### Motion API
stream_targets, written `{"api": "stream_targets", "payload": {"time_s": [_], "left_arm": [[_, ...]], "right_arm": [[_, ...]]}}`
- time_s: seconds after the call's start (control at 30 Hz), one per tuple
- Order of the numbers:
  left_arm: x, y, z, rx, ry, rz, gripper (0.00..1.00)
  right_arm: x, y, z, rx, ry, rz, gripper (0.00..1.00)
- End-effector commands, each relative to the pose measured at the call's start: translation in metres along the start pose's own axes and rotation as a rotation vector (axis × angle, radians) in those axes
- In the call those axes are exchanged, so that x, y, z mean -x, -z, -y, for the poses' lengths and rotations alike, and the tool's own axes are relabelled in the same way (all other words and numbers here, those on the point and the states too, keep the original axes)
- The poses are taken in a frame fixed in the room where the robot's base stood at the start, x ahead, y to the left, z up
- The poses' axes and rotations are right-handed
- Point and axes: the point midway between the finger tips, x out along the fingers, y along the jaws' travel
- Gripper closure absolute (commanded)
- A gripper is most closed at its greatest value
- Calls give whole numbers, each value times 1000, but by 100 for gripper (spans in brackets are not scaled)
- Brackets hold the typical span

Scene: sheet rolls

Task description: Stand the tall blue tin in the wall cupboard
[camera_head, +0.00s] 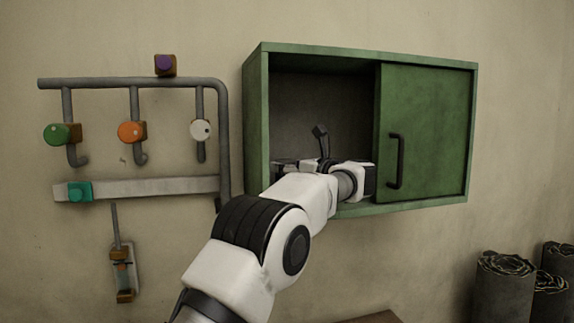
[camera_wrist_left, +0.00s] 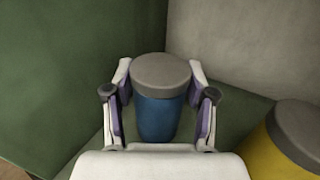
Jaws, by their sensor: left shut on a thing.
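The blue tin (camera_wrist_left: 158,118) has a grey lid and stands between the fingers of my left gripper (camera_wrist_left: 160,76) in the left wrist view. The gripper is shut on it. The tin looks upright, inside the green wall cupboard (camera_head: 424,76). Its base is hidden, so I cannot tell whether it touches the cupboard floor. In the head view my left arm reaches into the cupboard's open left half, and I cannot make out the tin there. My right gripper is not in view.
A yellow tin (camera_wrist_left: 262,150) with a grey lid stands close to the right of the gripper. The sliding door (camera_head: 436,125) covers the cupboard's right half. A pipe rack (camera_head: 130,83) with coloured knobs is on the wall to the left. Dark rolls (camera_head: 503,292) stand lower right.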

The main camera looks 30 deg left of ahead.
Motion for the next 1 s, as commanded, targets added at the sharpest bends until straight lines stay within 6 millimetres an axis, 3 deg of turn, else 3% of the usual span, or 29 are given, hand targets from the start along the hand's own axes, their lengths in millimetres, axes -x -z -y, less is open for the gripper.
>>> {"api": "stream_targets", "payload": {"time_s": [0.07,0.1,0.13,0.47,0.57,0.8,1.0], "left_arm": [[0,2,0,1,0,1,100],[0,1,0,0,0,0,30],[0,1,0,0,0,0,20],[0,-1,0,0,0,0,20],[8,2,0,1,1,2,20],[64,6,1,2,3,4,20],[108,3,0,2,2,2,20]], "right_arm": [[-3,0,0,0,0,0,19],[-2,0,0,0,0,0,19],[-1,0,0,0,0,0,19],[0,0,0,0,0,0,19],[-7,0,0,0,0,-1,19],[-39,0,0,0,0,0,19],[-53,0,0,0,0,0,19]]}}
